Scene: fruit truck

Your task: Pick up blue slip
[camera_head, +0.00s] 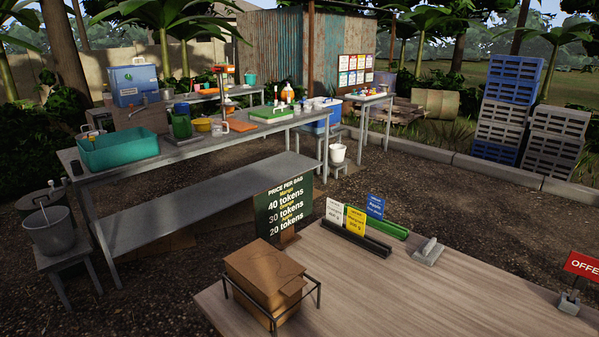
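The blue slip (375,206) stands upright at the back of the wooden counter, at the green rack (388,226). It carries white print too small to read fully. A white slip (334,211) and a yellow slip (355,220) stand in the dark rack (352,238) in front and to the left. The lower edge of the blue slip is at the rack and its exact seating is hard to tell. Neither of my grippers shows in the head view.
The counter's middle front is clear.

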